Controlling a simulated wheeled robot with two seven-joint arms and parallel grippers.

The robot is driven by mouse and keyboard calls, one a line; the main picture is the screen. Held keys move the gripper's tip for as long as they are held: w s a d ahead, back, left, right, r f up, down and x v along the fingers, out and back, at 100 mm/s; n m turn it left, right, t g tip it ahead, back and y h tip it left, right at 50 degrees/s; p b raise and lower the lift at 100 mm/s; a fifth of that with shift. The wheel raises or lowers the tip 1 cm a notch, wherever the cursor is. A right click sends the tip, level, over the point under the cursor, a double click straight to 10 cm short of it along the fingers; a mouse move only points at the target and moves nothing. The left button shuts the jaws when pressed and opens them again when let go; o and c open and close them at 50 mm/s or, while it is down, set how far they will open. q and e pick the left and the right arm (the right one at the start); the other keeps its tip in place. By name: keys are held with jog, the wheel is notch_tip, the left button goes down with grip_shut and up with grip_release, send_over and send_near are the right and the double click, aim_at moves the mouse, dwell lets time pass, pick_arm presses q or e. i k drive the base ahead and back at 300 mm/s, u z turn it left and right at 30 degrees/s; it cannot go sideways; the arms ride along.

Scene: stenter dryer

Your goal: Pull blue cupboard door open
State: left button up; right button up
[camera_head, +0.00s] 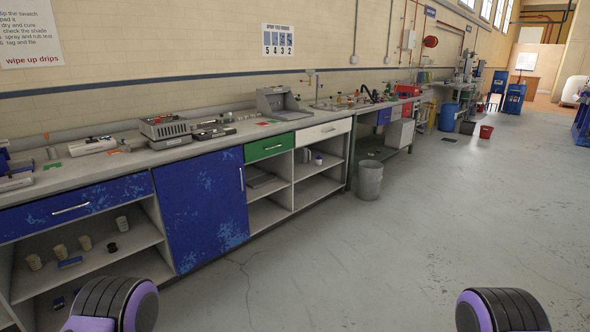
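The blue cupboard door (203,212) is a scuffed blue panel with lighter worn patches, at the left of the head view. It sits flat in the front of the long bench and looks closed. A thin upright metal handle (241,179) is near its right edge, in the upper half. Parts of my two arms, black and purple, show at the bottom left and bottom right, apart from the door. Neither gripper is in view, so their state does not show. What is behind the door is hidden.
A blue drawer (72,206) and open shelves with small pots are left of the door. A green drawer (268,146), a white drawer (323,132) and open shelves are right. A grey bin (369,182) stands farther along. The floor (380,260) before the bench is clear.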

aim_at(202, 199)
jog(key=u, duration=0.05)
jog(key=i, duration=2.75)
jog(key=u, duration=0.35)
jog(key=i, duration=0.65)
jog(key=u, duration=0.05)
